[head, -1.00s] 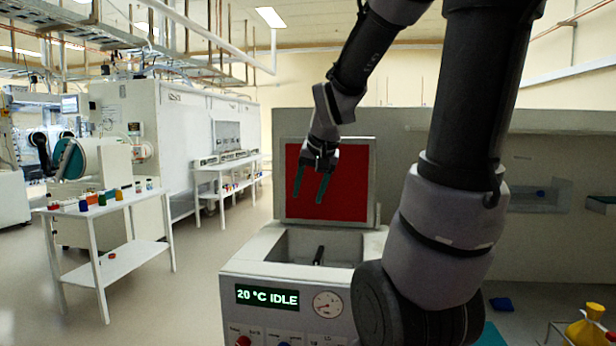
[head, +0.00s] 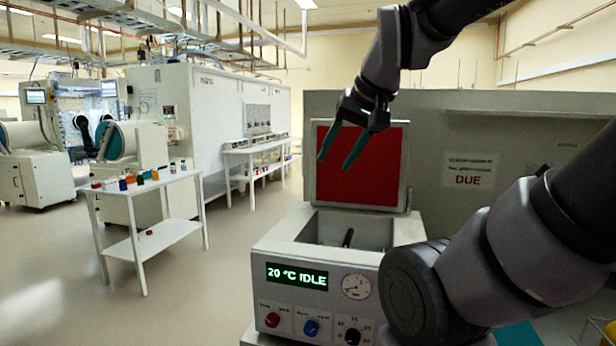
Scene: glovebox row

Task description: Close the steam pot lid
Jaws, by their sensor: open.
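The steam pot (head: 283,236) is a white box with a green "20 °C IDLE" display, a round gauge and several knobs on its front. Its lid (head: 387,175) stands upright at the back of the opening, with a red inner face and a pale rim. The pot's cavity lies open, and a dark rod-like piece shows inside it. My gripper (head: 337,163) is open and empty, its two teal fingers pointing down. In the picture it overlaps the upper left of the red lid face; I cannot tell how far it is from it.
A grey panel with a "DUE" notice (head: 468,172) stands behind the pot. A white table (head: 170,187) with several small coloured bottles is at left, with open floor around it. Another white bench (head: 252,150) stands farther back. My arm hides the pot's right side.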

